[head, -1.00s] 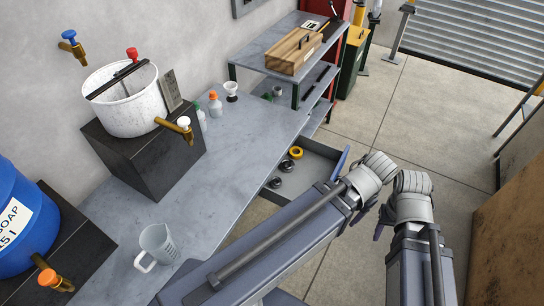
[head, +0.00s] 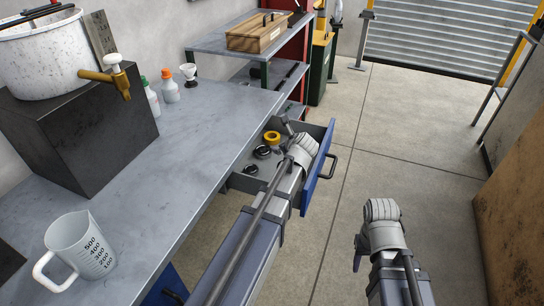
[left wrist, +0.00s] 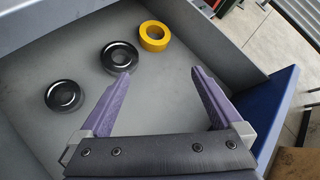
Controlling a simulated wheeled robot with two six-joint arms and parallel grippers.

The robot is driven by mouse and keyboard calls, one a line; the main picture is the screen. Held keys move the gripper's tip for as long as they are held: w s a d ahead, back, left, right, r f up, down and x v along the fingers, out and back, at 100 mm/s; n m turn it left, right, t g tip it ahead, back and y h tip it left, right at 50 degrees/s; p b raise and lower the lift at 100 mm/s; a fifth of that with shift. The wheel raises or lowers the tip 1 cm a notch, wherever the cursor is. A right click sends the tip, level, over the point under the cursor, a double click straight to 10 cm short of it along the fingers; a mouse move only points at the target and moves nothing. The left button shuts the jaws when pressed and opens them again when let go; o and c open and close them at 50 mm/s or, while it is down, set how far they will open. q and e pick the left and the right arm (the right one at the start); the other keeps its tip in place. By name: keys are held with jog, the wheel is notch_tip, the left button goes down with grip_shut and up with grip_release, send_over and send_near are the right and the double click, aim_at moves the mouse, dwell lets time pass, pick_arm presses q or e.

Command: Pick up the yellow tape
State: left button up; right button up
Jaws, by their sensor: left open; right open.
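The yellow tape (head: 272,138) is a ring lying flat in an open drawer (head: 322,165) with a blue front. In the left wrist view the tape (left wrist: 154,36) lies just beyond my left fingertips, near the drawer's far wall. My left gripper (left wrist: 161,75) is open and empty over the drawer floor, pointing towards the tape but apart from it. In the head view its wrist partly covers the drawer. My right gripper (head: 359,256) is out over the floor to the right, mostly hidden behind its wrist, open and away from the drawer.
Two black rolls, the nearer to the tape (left wrist: 119,57) and another (left wrist: 63,95), share the drawer. The workbench (head: 190,130) holds a measuring jug (head: 78,245), bottles and a black block with a white pot. Drawer walls surround the left gripper.

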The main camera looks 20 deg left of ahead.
aim_at(271, 136)
pick_arm(q)
jog(key=w+a+f+m+b, duration=0.1)
jog(key=a+m+b, duration=0.1)
jog(key=w+a+f+m+t+b, duration=0.1)
jog(key=w+a+f, duration=0.1)
jog(key=shift+f+m+y+b, duration=0.25)
jog(key=shift+m+y+b, duration=0.1)
jog(key=shift+m+y, duration=0.05)
jog(key=shift+w+a+m, duration=0.15)
jog(key=shift+a+m, duration=0.2)
jog(key=shift+m, duration=0.05)
jog(key=shift+b+x, duration=1.95)
jog(key=shift+x, duration=1.6)
jog(key=shift+w+a, duration=0.3)
pick_arm(e)
notch_tip(271, 136, down, 10)
pick_arm(q)
jog(key=shift+c, duration=0.2)
pick_arm(e)
jog(key=shift+r, duration=0.1)
pick_arm(q)
jog(key=c, duration=1.1)
